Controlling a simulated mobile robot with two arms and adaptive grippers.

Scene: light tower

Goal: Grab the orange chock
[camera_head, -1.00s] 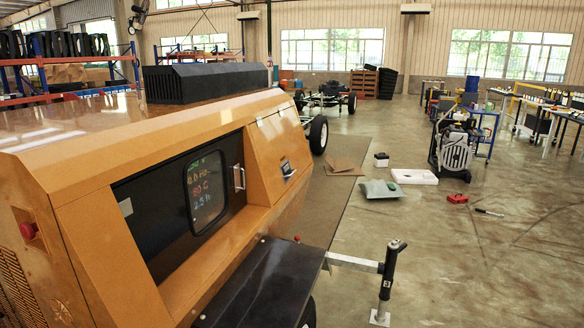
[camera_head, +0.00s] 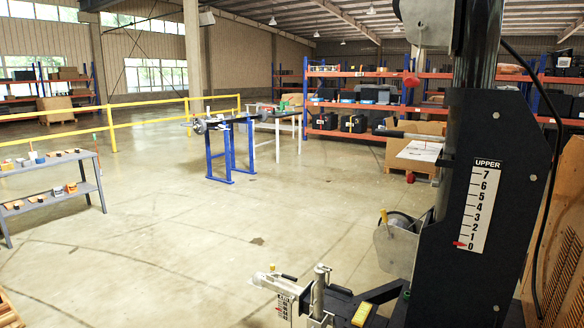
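I cannot make out an orange chock for certain in the head view. Several small orange and white items, too small to identify, lie on a grey two-level cart (camera_head: 62,195) at the left edge. A small yellow block-like part (camera_head: 361,314) shows low in the middle, by the light tower's lower metal frame. The light tower's black mast plate (camera_head: 474,150) stands close on the right, with a white scale marked UPPER (camera_head: 477,208). Neither of my grippers is in view.
A yellow railing (camera_head: 150,121) runs along the left and back. Orange-beamed shelves (camera_head: 345,135) with black boxes stand at the back. The concrete floor (camera_head: 200,235) between is clear. An orange-brown panel (camera_head: 563,235) closes the right edge.

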